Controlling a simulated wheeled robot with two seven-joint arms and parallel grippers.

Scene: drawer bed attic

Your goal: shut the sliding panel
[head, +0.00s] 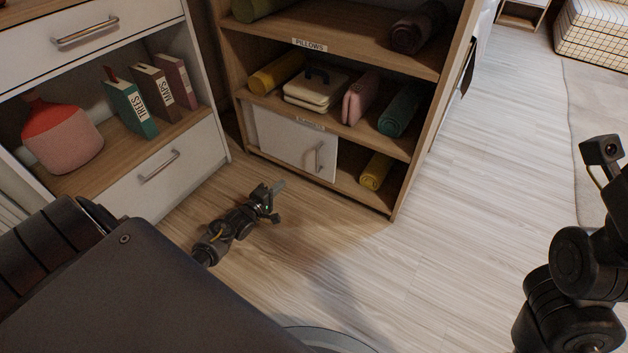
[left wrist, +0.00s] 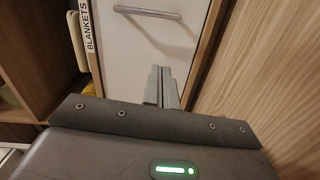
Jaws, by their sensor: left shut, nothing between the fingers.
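The sliding panel (head: 285,140) is a white board with an upright metal bar handle (head: 319,157) near its right edge. It covers the left part of the bottom compartment of the wooden shelf unit; the right part is open. In the left wrist view the panel (left wrist: 135,60) and its handle (left wrist: 155,14) are close beyond the fingers. My left gripper (head: 279,187) is shut and empty, low in front of the panel, below and left of the handle. Its fingers also show in the left wrist view (left wrist: 161,88); contact with the panel cannot be told.
A yellow roll (head: 376,170) lies in the open part of the compartment. The wooden shelf unit (head: 400,55) holds rolls and folded items above. A white drawer cabinet (head: 130,190) with books and a pink-red bottle stands at left. The floor (head: 440,240) at right is clear.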

